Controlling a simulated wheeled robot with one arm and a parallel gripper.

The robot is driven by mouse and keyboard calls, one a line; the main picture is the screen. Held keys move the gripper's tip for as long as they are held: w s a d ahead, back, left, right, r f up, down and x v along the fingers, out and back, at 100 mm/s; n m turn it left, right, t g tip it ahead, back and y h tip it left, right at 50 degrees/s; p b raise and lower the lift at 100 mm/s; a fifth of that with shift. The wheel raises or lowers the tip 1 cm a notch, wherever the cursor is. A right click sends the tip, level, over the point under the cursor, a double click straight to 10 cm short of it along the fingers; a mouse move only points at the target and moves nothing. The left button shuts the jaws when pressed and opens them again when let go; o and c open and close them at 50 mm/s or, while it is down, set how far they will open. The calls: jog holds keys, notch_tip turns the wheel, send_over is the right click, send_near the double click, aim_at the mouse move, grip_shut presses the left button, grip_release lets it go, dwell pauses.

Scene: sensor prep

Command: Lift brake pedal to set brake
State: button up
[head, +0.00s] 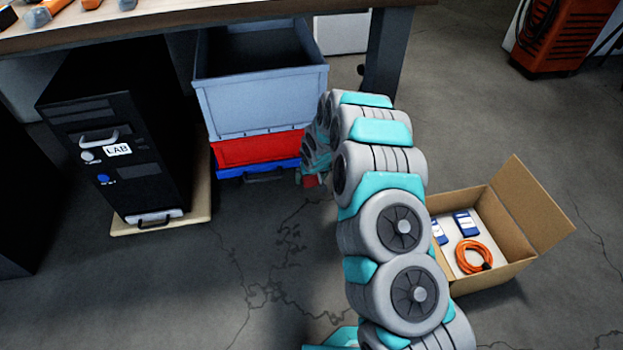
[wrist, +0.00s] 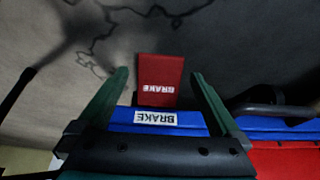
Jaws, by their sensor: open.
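The red brake pedal (wrist: 160,72) with a white BRAKE word sticks out from the blue base (wrist: 190,120) in the wrist view. A white BRAKE label (wrist: 155,119) is on the blue base just beside it. My gripper (wrist: 159,78) is open, with one green finger on each side of the pedal and a visible gap to it on both sides. Nothing is held. In the head view a small red piece, probably the pedal (head: 310,181), shows by the blue base (head: 230,172); my arm hides most of the gripper there.
A grey bin (head: 260,100) stands on a red bin (head: 258,150) above the blue base, under the workbench (head: 200,12). A black computer tower (head: 115,150) stands left on a wooden board. An open cardboard box (head: 500,235) is right of my arm. Cracked floor lies clear in front.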

jog(key=shift+w+f, duration=0.1)
jog(key=shift+f, duration=0.1)
grip_shut()
dwell(0.8)
